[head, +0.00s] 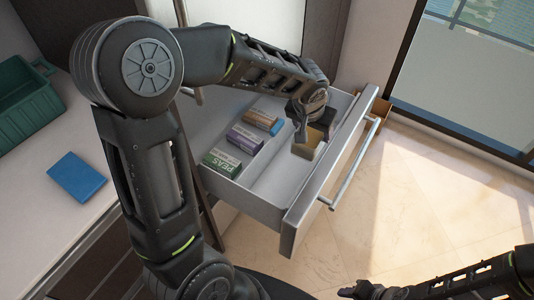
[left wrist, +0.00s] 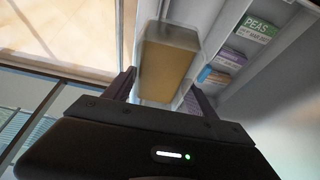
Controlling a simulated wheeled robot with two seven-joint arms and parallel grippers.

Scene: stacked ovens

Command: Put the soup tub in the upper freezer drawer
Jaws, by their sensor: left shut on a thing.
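The soup tub (head: 307,147) is a small tan block-shaped tub with a greyish top. My left gripper (head: 314,126) is shut on it from above, inside the outline of the open drawer (head: 342,165). In the left wrist view the tub (left wrist: 168,68) sits between the two fingers. It is in the front section of the drawer, on the handle side of a divider. I cannot tell whether it touches the drawer floor. My right gripper (head: 362,290) is at the bottom edge of the head view, away from the drawer, its jaws unclear.
The drawer's rear section holds a green PEAS box (head: 222,163), a purple box (head: 245,139) and a brown-and-blue box (head: 263,121). The front section has bare floor beside the tub. A green crate (head: 25,105) and blue box (head: 76,177) are on the left counter.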

